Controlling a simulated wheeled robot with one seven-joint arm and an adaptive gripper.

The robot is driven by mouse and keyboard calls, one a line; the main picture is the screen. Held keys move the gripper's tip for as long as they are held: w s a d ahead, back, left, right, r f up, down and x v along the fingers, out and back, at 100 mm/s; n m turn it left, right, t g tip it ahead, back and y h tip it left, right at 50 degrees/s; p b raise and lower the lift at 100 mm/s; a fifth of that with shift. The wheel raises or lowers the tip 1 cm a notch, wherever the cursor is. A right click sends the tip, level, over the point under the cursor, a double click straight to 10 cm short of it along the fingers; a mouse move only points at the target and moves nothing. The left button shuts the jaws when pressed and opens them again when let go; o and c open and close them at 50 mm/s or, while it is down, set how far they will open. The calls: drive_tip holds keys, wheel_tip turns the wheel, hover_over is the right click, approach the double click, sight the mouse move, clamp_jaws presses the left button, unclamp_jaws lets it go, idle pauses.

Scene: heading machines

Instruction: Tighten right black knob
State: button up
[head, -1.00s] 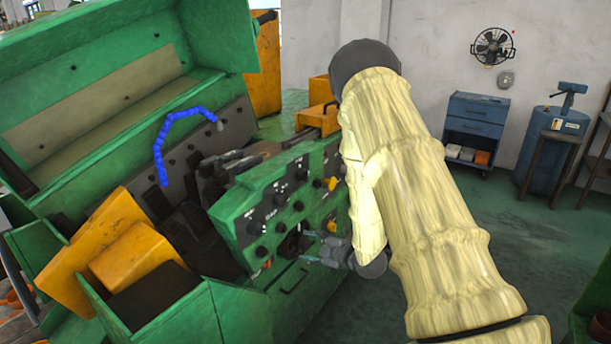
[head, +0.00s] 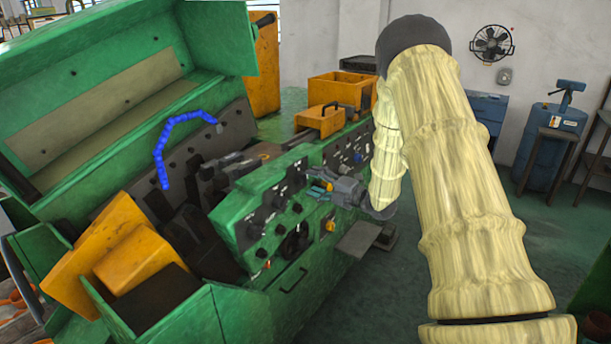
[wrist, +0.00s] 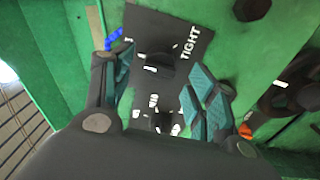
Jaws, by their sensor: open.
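My gripper (head: 322,187) is open in front of the right part of the green control panel (head: 240,205), with its teal-padded fingers pointing at the panel. In the wrist view, my open gripper (wrist: 165,90) faces a black plate (wrist: 145,22) lettered "TIGHT". A black knob (wrist: 157,62) on that plate shows between the fingers, and another dark knob-like part (wrist: 160,120) shows nearer my palm. I cannot tell whether either finger touches a knob. In the head view, other black knobs (head: 280,228) show left of my gripper; whatever is directly behind it is hidden.
The green machine has a yellow knob (head: 330,226) below my gripper and a grey step-like plate (head: 360,238) to the lower right. A round black part (wrist: 290,90) stands right of my fingers in the wrist view.

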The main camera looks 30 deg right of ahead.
sight(306, 184)
drive_tip(key=shift+p+x, duration=0.6)
drive_tip(key=shift+x, duration=1.45)
drive_tip(key=c, duration=1)
